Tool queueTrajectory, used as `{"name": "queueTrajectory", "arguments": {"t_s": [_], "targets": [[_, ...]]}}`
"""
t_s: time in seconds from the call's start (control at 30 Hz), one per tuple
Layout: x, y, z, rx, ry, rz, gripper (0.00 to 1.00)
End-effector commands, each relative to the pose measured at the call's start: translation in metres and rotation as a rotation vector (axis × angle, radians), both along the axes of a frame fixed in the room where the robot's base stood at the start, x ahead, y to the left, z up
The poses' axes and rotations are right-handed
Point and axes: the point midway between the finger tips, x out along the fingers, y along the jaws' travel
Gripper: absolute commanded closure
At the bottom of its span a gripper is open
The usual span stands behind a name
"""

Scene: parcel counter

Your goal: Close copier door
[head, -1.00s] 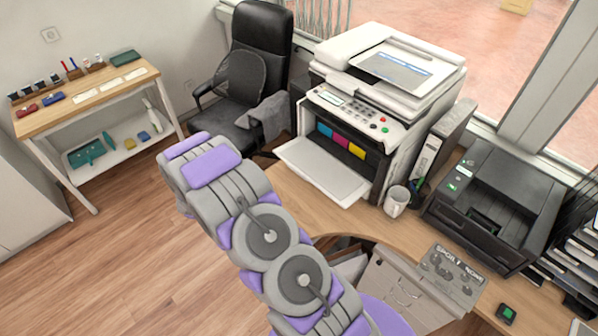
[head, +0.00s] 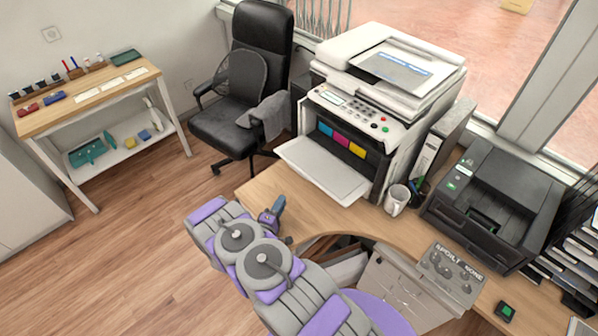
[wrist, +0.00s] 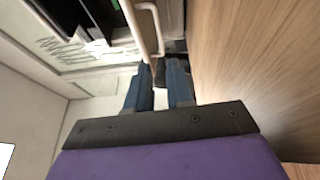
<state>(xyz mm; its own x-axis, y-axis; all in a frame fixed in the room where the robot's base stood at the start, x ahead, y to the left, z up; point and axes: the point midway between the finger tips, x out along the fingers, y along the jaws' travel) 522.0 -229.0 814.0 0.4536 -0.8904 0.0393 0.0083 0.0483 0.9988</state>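The copier (head: 385,100) stands on the desk in the head view. Its front door (head: 325,168) is folded down, lying nearly flat as a white panel. The opening above it shows cyan, magenta and yellow cartridges (head: 340,140). My gripper (head: 280,202) is low over the desk's left end, to the left of and nearer than the door, apart from it. In the wrist view my gripper (wrist: 162,65) has its two blue fingers apart, with nothing clearly held between them. A pale bar like a handle (wrist: 155,30) shows beyond the fingertips; I cannot tell what it belongs to.
The wooden desk (head: 265,183) also fills the right of the wrist view (wrist: 245,70). A white mug (head: 396,200) and a pen cup (head: 419,192) stand right of the door. A black printer (head: 495,205) is farther right. An office chair (head: 240,120) stands behind left.

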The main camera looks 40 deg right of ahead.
Motion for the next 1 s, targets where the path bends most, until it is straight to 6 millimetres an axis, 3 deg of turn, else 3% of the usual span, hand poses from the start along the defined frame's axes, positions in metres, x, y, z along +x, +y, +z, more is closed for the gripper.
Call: {"name": "queueTrajectory", "arguments": {"t_s": [0.7, 1.0], "targets": [[0.055, -0.113, 0.003, 0.005, -0.004, -0.004, 0.79], [0.073, -0.146, 0.004, 0.008, -0.002, -0.001, 0.79]]}}
